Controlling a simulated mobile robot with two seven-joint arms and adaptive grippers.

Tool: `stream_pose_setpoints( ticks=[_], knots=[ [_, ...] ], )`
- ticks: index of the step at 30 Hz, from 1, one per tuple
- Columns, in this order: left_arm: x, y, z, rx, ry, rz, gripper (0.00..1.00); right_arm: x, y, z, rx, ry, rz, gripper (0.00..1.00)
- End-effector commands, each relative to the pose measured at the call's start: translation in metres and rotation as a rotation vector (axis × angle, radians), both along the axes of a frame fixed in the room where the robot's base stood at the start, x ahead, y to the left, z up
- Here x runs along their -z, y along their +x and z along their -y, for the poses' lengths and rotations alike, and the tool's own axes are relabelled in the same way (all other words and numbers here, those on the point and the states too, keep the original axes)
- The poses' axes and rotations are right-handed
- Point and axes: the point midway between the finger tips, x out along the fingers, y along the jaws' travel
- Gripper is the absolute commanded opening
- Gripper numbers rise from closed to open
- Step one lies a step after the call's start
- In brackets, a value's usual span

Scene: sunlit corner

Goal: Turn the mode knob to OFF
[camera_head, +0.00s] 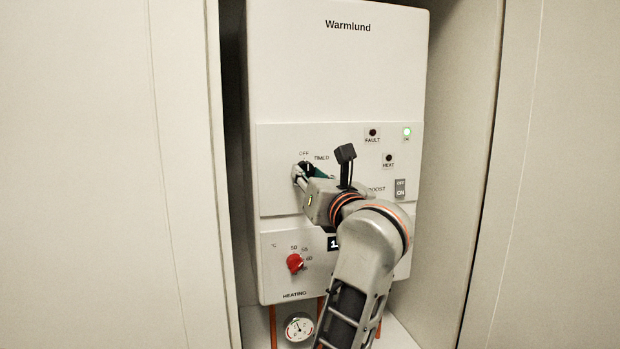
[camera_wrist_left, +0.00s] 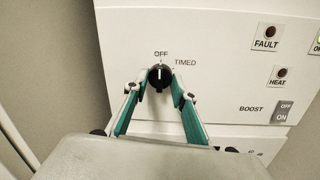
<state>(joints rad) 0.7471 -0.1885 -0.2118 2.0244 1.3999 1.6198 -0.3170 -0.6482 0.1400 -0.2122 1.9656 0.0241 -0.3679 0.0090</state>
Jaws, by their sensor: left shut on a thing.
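The black mode knob (camera_head: 305,165) is on the control panel of the white Warmlund boiler (camera_head: 340,75). It shows more clearly in the left wrist view (camera_wrist_left: 160,76), below the OFF label and left of TIMED. Its white pointer mark looks roughly upright, towards OFF. My left gripper (camera_head: 302,175) is shut on the knob, with one green-padded finger on each side in the left wrist view (camera_wrist_left: 157,89). In the head view the gripper covers part of the knob and the panel around it. My right gripper is not in view.
A red heating knob (camera_head: 294,263) sits below, with a gauge (camera_head: 299,327) under it. A BOOST switch (camera_head: 400,188), dark FAULT (camera_head: 372,132) and HEAT (camera_head: 389,158) lamps and a lit green lamp (camera_head: 407,131) are to the right. Cabinet walls stand close on both sides.

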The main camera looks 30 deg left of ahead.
Motion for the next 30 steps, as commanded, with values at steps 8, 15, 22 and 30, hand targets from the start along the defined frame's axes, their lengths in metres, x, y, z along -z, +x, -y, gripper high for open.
stream_pose_setpoints(
  ticks=[8, 15, 22, 30],
  knots=[
    [0.003, 0.001, 0.0, 0.002, -0.007, -0.002, 0.05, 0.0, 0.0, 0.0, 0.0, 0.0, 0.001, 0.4],
    [0.002, 0.001, 0.0, 0.002, -0.005, 0.0, 0.43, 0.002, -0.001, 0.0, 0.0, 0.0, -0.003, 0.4],
    [0.0, 0.0, 0.0, 0.001, -0.003, 0.001, 0.43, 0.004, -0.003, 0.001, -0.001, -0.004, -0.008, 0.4],
    [-0.032, 0.0, 0.0, 0.002, -0.006, 0.007, 0.43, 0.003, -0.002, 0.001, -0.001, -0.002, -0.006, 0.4]
  ],
)
